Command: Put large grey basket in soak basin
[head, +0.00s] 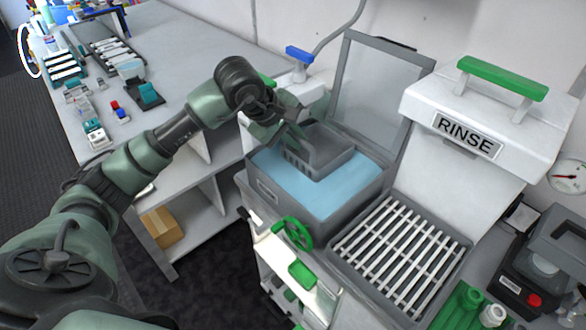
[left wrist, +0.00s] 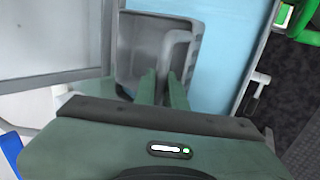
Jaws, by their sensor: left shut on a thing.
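The large grey basket (head: 318,152) is in the grey soak basin (head: 300,200), at the back left over the blue liquid (head: 285,175). It looks partly below the basin's rim; I cannot tell whether it touches the bottom. In the left wrist view the basket (left wrist: 135,50) has a grey bar handle (left wrist: 178,40) between my fingers. My left gripper (head: 290,130) is shut on the basket; its fingers also show in the left wrist view (left wrist: 164,88). My right gripper is not in view.
A lifted grey-framed lid (head: 375,85) stands behind the basin. A slatted drain (head: 395,255) and the RINSE unit (head: 468,135) are on the right. The left counter (head: 190,60) has free room.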

